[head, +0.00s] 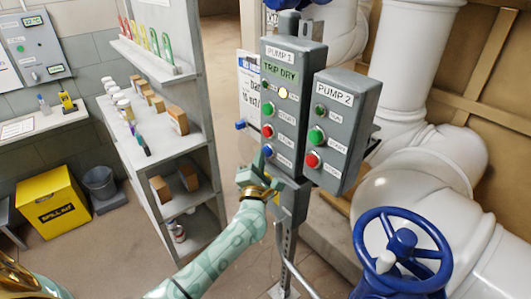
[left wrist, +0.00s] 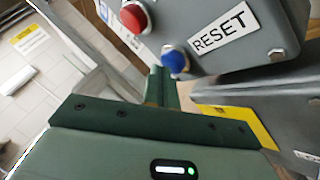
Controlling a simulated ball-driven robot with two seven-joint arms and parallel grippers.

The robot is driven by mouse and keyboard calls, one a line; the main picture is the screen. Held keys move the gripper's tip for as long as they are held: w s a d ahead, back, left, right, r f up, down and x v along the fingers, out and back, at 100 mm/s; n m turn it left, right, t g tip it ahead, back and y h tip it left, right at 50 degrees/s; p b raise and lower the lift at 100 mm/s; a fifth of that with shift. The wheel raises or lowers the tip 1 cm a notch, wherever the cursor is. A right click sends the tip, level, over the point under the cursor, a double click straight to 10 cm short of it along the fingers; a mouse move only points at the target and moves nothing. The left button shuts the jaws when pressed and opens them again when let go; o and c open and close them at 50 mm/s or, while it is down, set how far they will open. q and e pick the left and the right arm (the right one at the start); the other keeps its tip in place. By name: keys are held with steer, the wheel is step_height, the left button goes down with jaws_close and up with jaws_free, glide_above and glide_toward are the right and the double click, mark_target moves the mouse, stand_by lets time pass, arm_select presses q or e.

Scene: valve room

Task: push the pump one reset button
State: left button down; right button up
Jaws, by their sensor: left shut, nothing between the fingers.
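The grey pump one box (head: 291,68) stands on a post, labelled PUMP 1 with a lit green TRIP DRY display. Its blue reset button (head: 267,151) is the lowest, below a green and a red one. In the left wrist view the blue button (left wrist: 175,60) sits beside a RESET label (left wrist: 222,32). My left gripper (head: 259,160) is shut and empty, its tips at the button. In the left wrist view the fingertips (left wrist: 160,80) are just below and left of the button and partly overlap its edge. I cannot tell whether they touch it.
The pump two box (head: 342,130) stands close on the right. A blue valve wheel (head: 402,240) and white pipes (head: 465,190) are further right. A shelf unit (head: 180,180) with bottles and boxes is left. A yellow bin (head: 52,200) stands on the floor.

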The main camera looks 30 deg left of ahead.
arm_select(q)
steer(key=shift+w+d, duration=0.1)
steer(key=shift+w, duration=0.15)
stand_by(0.5)
steer(key=shift+s+a+p, duration=0.3)
steer(key=shift+s+p, duration=0.1)
steer(key=shift+s, duration=0.4)
steer(key=s, duration=0.1)
steer(key=s+a+p, duration=0.1)
steer(key=s, duration=0.1)
steer(key=s+a, duration=0.1)
steer(key=shift+s+p, duration=0.35)
steer(key=shift+p, duration=0.05)
stand_by(0.5)
